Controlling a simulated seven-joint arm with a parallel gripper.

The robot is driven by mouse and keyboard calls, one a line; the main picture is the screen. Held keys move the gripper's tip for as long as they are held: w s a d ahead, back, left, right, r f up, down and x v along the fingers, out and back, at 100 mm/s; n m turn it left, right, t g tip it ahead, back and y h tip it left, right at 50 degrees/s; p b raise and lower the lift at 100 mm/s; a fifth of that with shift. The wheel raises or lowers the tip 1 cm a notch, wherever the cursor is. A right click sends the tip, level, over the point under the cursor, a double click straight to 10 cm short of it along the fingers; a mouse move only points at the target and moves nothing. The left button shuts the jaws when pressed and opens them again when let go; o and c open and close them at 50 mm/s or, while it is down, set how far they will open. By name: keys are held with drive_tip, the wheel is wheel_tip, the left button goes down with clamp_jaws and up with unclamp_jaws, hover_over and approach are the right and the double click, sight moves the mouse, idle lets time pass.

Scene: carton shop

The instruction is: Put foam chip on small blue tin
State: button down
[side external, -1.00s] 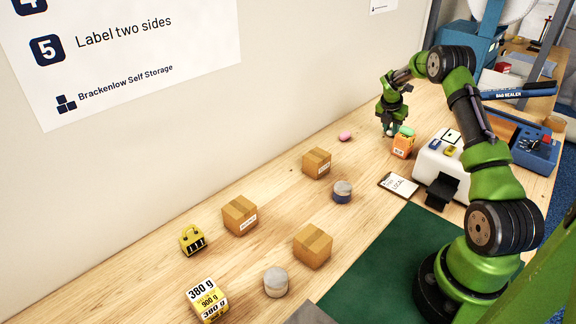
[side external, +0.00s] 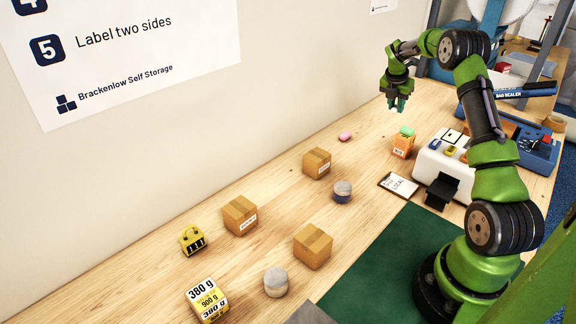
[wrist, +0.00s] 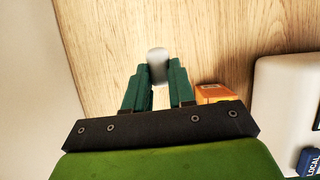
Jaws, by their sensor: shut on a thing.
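My gripper (side external: 398,104) is raised above the far part of the table, pointing down. In the wrist view its fingers (wrist: 157,82) are shut on a pale whitish foam chip (wrist: 157,57), whose rounded end shows between the tips. In the side view the chip is too small to make out. The small blue tin (side external: 342,196) stands upright on the table, with a grey top and a blue lower side. It is apart from my gripper, nearer the camera and to the left. Nothing lies on its top.
An orange box (side external: 402,148) with a green piece (side external: 407,131) on top stands by the white label machine (side external: 440,160). A pink piece (side external: 345,136), cartons (side external: 317,162), a pale tin (side external: 276,282), a yellow item (side external: 192,240) and a weight block (side external: 206,299) are spread about.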

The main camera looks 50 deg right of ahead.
drive_tip(key=w+a+r+n+t, duration=0.15)
drive_tip(key=w+a+r, duration=0.25)
drive_tip(key=a, duration=0.7)
drive_tip(key=w+a+r+n, duration=0.2)
drive_tip(key=w+a+r, duration=0.1)
drive_tip(key=a, duration=0.8)
drive_tip(key=m+g, duration=0.2)
drive_tip(key=m, duration=0.2)
hover_over(344, 186)
drive_tip(key=a, duration=0.2)
wheel_tip(344, 186, down, 4)
drive_tip(key=shift+d+f, duration=0.15)
drive_tip(key=shift+f, duration=1.75)
drive_tip(key=shift+d+f, duration=0.1)
drive_tip(key=shift+f, duration=1.75)
